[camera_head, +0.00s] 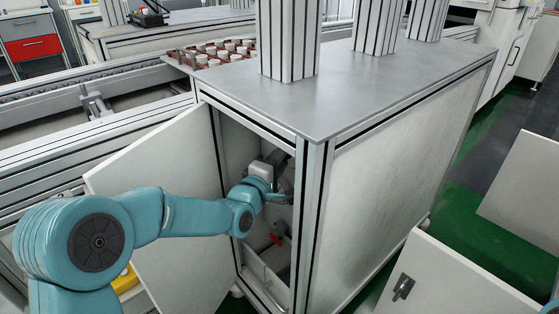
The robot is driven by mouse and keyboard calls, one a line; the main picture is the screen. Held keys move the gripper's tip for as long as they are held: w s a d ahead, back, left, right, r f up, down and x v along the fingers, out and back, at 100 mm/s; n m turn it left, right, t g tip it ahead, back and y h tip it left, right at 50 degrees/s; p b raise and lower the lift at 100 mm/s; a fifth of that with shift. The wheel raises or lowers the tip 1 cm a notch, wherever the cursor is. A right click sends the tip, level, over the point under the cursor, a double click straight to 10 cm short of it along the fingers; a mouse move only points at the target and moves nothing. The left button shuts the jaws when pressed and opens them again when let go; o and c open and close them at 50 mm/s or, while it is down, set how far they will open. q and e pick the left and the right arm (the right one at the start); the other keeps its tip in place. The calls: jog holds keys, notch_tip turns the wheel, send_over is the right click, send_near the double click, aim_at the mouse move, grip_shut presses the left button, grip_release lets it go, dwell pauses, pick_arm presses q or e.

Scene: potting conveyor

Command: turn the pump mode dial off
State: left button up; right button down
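My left arm, teal, reaches from the left through the open door of a metal cabinet (230,130). My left gripper (280,197) is inside the cabinet opening, small and dark against the interior. I cannot tell whether its fingers are open or shut, or whether they touch anything. I cannot make out the pump mode dial; the arm and the cabinet's front post may hide it. A small red handle (277,240) shows inside the cabinet, below the gripper. My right gripper is not in view.
The white cabinet door (170,165) stands swung open to the left, behind my arm. A tray of small white-topped pots (222,50) is on the conveyor behind. A white panel with a black handle (425,285) is at lower right. Green floor (490,225) shows at right.

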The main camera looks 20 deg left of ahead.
pick_arm(q)
jog(key=o, duration=0.4)
jog(key=shift+c, duration=0.2)
jog(key=s+a+p, duration=0.3)
jog(key=s, duration=1.3)
jog(key=shift+f, duration=0.15)
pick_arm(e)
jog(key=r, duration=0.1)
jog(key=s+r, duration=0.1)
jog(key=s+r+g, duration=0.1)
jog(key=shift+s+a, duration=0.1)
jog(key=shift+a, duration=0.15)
